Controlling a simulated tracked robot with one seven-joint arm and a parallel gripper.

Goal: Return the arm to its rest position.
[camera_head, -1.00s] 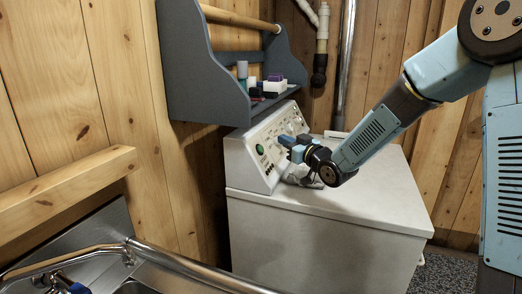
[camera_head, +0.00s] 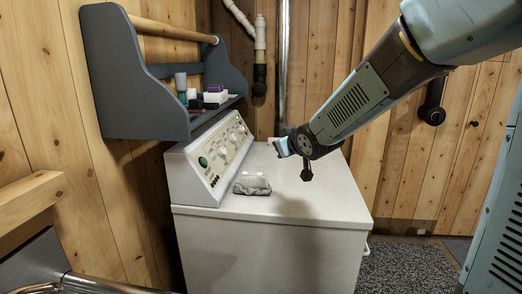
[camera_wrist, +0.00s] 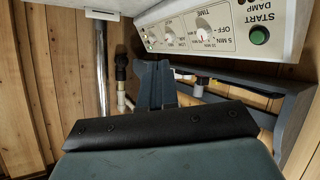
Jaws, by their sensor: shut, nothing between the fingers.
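My arm reaches in from the upper right in the head view, bent down over the white machine (camera_head: 310,203). My gripper (camera_head: 276,143) is at its end, above the machine's rear top and to the right of the sloped control panel (camera_head: 212,160), apart from it. In the wrist view the dark fingers (camera_wrist: 155,84) are together and hold nothing. The panel, with dials and a green button (camera_wrist: 259,36), appears upside down there.
A grey crumpled item (camera_head: 252,184) lies on the machine top beside the panel. A grey wall shelf (camera_head: 125,75) with small containers hangs at left. Pipes (camera_head: 283,75) run up the back wall. A metal rail (camera_head: 95,284) is at lower left. Speckled floor (camera_head: 408,268) is open at right.

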